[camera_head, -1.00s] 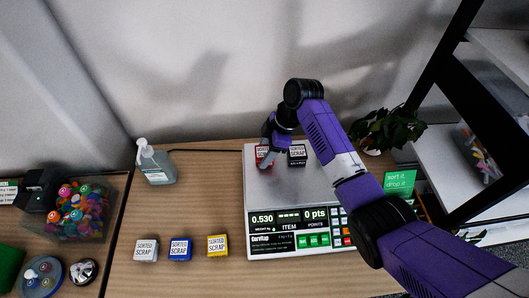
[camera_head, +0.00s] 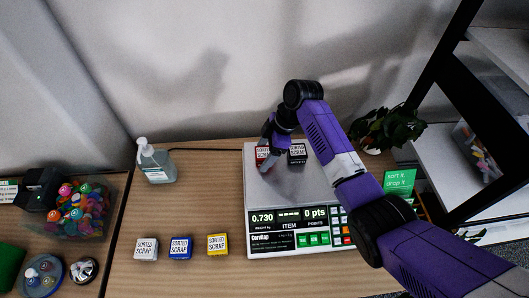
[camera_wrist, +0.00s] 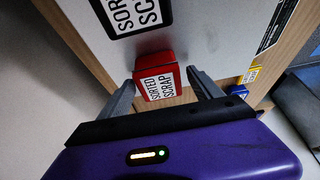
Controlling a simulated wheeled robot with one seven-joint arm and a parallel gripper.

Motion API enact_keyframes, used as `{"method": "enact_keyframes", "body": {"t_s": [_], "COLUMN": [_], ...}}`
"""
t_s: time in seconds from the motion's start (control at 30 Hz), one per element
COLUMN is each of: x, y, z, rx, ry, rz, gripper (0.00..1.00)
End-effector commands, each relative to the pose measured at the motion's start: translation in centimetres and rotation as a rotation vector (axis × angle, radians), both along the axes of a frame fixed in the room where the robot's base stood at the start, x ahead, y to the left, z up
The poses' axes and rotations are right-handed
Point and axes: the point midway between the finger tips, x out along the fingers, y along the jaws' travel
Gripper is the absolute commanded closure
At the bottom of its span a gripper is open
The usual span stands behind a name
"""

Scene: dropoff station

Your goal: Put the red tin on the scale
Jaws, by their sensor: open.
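The red tin (camera_head: 262,153) stands on the plate of the scale (camera_head: 262,200), near its back left. A black tin (camera_head: 297,153) stands on the plate just to its right. The scale's display reads 0.730. My gripper (camera_head: 265,150) is over the back left of the plate at the red tin, partly hiding it. In the wrist view the red tin (camera_wrist: 158,78) lies between the two spread fingertips of my gripper (camera_wrist: 160,85), with its label reading SORTED SCRAP. The fingers are open.
White (camera_head: 146,250), blue (camera_head: 180,248) and yellow (camera_head: 217,245) tins stand in a row left of the scale. A sanitizer bottle (camera_head: 156,163) stands at the back left. A plant (camera_head: 388,130) and a green sign (camera_head: 400,182) are to the right. The wood between is clear.

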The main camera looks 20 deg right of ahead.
Motion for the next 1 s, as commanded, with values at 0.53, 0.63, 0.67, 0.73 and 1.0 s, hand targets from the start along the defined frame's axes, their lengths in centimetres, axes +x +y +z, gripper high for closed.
{"method": "enact_keyframes", "body": {"t_s": [0.53, 0.63, 0.67, 0.73, 1.0], "x": [-1.0, -1.2, -1.2, -1.3, -1.4], "y": [-3.6, -4.0, -4.1, -4.3, -4.4], "z": [9.1, 10.1, 10.3, 10.8, 11.1], "rx": [-0.001, 0.0, 0.0, 0.0, 0.0], "ry": [-0.005, -0.003, -0.002, -0.001, -0.001], "rz": [-0.001, 0.0, -0.001, 0.0, 0.0], "gripper": [0.26, 0.26, 0.26, 0.26, 0.26]}}
